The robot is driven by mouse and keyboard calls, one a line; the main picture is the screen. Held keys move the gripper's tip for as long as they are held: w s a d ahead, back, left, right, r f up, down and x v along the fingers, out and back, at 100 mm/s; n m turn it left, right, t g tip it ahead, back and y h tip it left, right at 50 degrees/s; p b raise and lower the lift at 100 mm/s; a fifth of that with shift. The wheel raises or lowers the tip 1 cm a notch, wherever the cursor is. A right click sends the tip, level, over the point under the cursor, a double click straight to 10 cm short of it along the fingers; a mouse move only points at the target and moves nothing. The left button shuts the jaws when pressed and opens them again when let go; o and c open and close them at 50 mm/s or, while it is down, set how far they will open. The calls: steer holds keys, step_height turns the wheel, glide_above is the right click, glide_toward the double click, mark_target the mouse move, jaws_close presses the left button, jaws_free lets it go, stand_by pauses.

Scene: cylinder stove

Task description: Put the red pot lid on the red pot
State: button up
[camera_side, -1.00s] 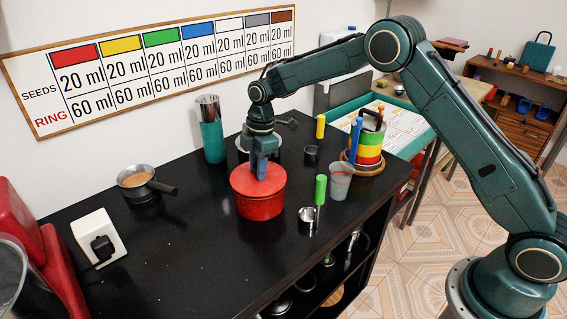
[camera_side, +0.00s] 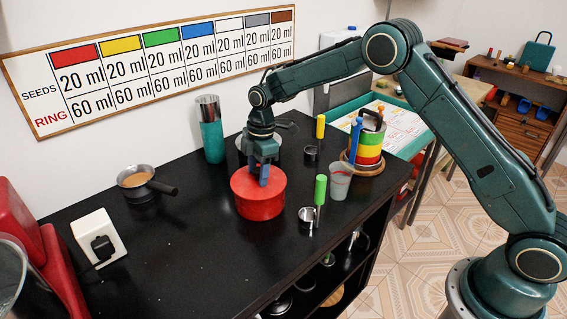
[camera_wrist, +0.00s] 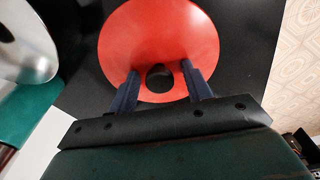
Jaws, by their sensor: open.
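The red pot (camera_side: 260,207) stands on the black counter with the red pot lid (camera_side: 248,181) on top of it. In the wrist view the lid (camera_wrist: 165,35) is a round red disc with a dark knob (camera_wrist: 159,78). My gripper (camera_side: 264,180) points down just over the lid. In the wrist view my gripper's two fingers (camera_wrist: 165,78) are apart, one on each side of the knob, with gaps between. The pot's body is hidden under the lid in the wrist view.
A small pan (camera_side: 137,182) with brown contents stands at the left. A green-handled scoop (camera_side: 320,190) and a grey cup (camera_side: 340,182) stand close at the right. A teal and silver cylinder (camera_side: 212,140) stands behind.

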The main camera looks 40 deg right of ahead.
steer(key=shift+r, duration=0.15)
step_height(320, 180, up, 12)
steer(key=d, duration=0.1)
steer(key=shift+s+d, duration=0.15)
steer(key=shift+d, duration=0.05)
stand_by(0.8)
steer(key=s+d+r+m+t, duration=0.3)
steer(key=s+r+m, duration=0.4)
steer(key=s+r, duration=0.8)
steer(key=s+d+f+m, duration=0.1)
steer(key=s+m, duration=0.2)
steer(key=s, duration=0.5)
steer(key=s+d+f+m+t+h, duration=0.1)
steer(key=s+f+m, duration=0.1)
steer(key=s, duration=0.6)
steer(key=s+d+f+m+t, duration=0.1)
steer(key=s+f+m, duration=0.1)
steer(key=s, duration=0.6)
steer(key=shift+d+f+m, duration=0.15)
steer(key=shift+d+m, duration=0.15)
steer(key=shift+m, duration=0.5)
